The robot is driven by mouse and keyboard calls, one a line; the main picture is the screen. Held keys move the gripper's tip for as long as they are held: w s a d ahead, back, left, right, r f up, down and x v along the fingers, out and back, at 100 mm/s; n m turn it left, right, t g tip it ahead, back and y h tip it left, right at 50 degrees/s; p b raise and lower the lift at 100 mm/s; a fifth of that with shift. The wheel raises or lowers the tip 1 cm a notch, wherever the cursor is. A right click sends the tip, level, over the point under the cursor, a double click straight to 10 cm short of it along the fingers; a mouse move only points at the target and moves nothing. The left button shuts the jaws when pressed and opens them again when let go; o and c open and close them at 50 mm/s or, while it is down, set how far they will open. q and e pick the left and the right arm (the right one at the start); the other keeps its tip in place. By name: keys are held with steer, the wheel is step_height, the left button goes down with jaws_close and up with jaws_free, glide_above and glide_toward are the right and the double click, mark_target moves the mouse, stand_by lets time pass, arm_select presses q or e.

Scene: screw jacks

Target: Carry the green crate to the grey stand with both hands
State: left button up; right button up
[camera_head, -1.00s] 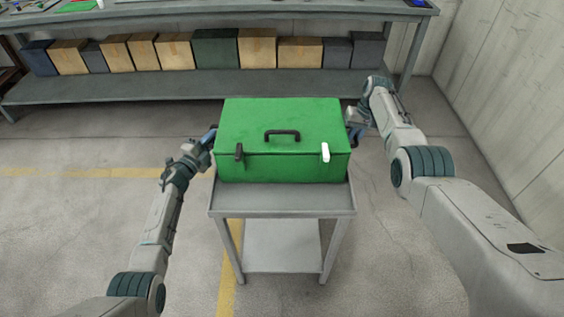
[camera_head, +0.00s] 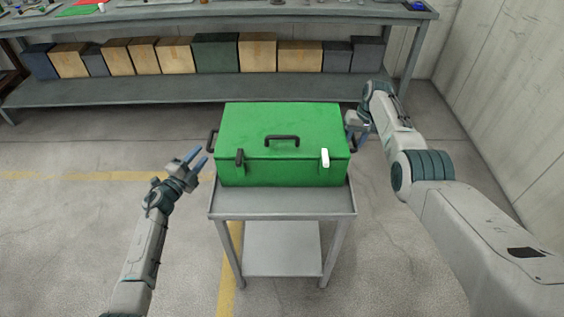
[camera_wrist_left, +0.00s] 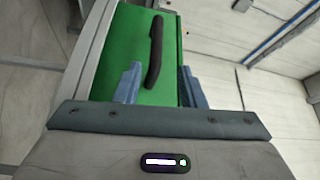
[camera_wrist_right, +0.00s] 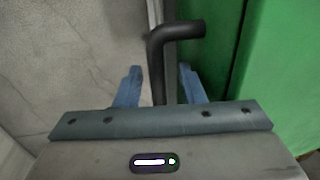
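The green crate (camera_head: 285,131) sits level on top of a grey stand (camera_head: 282,203), with a black handle on its lid and one at each side. My left gripper (camera_head: 200,155) is open and empty, left of the crate and apart from its left handle (camera_head: 212,140). In the left wrist view a black handle (camera_wrist_left: 154,52) shows ahead, between the spread fingers. My right gripper (camera_head: 354,128) is at the crate's right side. In the right wrist view its fingers are spread, with the black handle (camera_wrist_right: 158,70) between them; contact is unclear.
A long grey workbench (camera_head: 150,92) runs along the back, with several boxes (camera_head: 215,53) on its lower shelf. A wall (camera_head: 500,90) stands at the right. A yellow line (camera_head: 100,175) marks the floor. Floor is clear left of the stand.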

steer(key=shift+d+r, duration=0.1)
steer(key=shift+r, duration=0.05)
arm_select(q)
steer(key=v, duration=0.5)
arm_select(e)
step_height(320, 180, up, 12)
steer(key=d, duration=0.2)
steer(key=shift+f, duration=0.25)
